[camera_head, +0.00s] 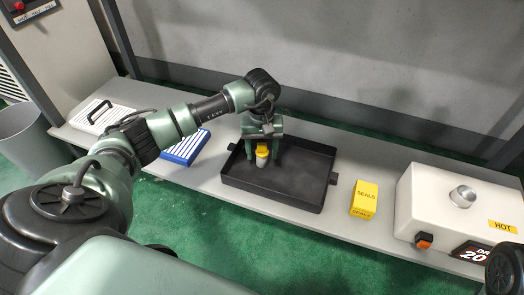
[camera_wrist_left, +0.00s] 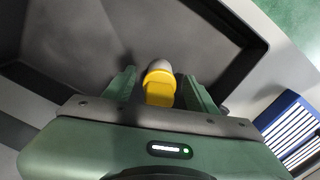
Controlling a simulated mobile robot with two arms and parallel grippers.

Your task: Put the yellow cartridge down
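The yellow cartridge (camera_head: 262,158), yellow at one end and grey-white at the other, is at the black tray (camera_head: 290,196), towards its left part. It looks roughly upright in the head view. My left gripper (camera_head: 262,155) reaches down over the tray with a finger on either side of the cartridge. In the left wrist view the cartridge (camera_wrist_left: 159,88) sits between the two fingers (camera_wrist_left: 160,90) with a gap on each side, so the gripper is open around it. Whether its base touches the tray floor is hard to tell. My right gripper does not show.
A blue-and-white ribbed box (camera_head: 186,147) lies left of the tray. A yellow SEALS box (camera_head: 364,198) stands to the right, then a white machine (camera_head: 440,208) marked HOT. A white case (camera_head: 100,115) is at the far left. A grey wall rises behind the bench.

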